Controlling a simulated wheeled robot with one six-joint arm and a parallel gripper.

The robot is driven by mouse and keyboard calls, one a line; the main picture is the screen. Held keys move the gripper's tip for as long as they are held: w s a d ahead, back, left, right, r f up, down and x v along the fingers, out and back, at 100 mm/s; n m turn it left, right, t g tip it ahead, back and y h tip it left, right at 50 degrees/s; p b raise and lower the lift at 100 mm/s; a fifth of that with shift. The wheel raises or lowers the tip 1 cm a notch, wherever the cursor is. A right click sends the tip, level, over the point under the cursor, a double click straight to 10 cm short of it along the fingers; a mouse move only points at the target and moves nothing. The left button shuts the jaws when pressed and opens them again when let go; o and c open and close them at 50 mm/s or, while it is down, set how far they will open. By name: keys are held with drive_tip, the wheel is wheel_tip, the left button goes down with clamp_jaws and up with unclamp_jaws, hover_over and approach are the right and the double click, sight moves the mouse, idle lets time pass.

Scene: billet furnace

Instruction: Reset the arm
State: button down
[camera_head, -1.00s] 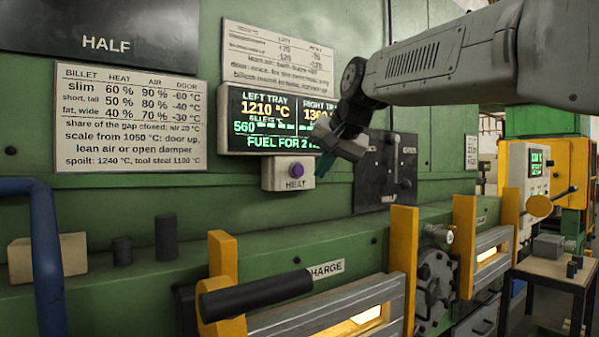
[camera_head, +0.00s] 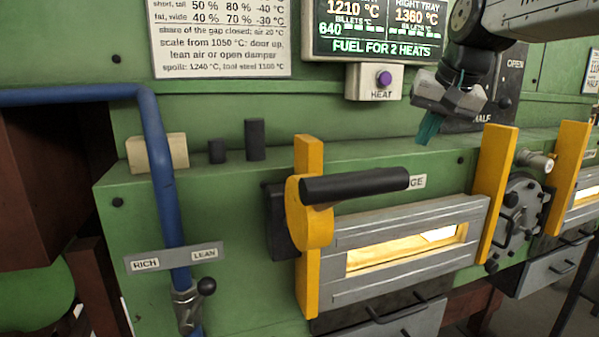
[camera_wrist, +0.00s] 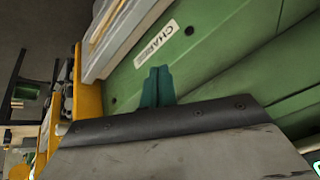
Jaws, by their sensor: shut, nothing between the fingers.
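My gripper (camera_head: 429,128) hangs in the upper right of the head view, its teal fingers pointing down and shut with nothing between them. It is in front of the green furnace wall, right of and below the purple HEAT button (camera_head: 384,78), and above the charge door (camera_head: 400,246). In the wrist view the teal fingertips (camera_wrist: 157,86) are together, near the CHARGE label (camera_wrist: 155,42). I cannot see any contact with the furnace.
A black door handle (camera_head: 355,186) juts out on a yellow lever. The glowing door slot lies below it. A blue pipe (camera_head: 160,160) with a RICH/LEAN valve (camera_head: 190,300) stands at left. A pale block (camera_head: 157,153) and two dark billets (camera_head: 255,140) rest on the ledge.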

drive_tip(key=s+f+n+g, duration=0.1)
drive_tip(key=s+f, duration=0.6)
drive_tip(key=s, duration=0.3)
drive_tip(key=s+d+f+n+g+h, duration=0.1)
drive_tip(key=s+f, duration=0.5)
drive_tip(key=s, duration=0.4)
drive_tip(key=s+f+n+g, duration=0.1)
drive_tip(key=s+f+g, duration=0.1)
drive_tip(key=s+f, duration=0.5)
drive_tip(key=s, duration=0.3)
drive_tip(key=shift+d+f, duration=0.3)
drive_tip(key=shift+d, duration=0.05)
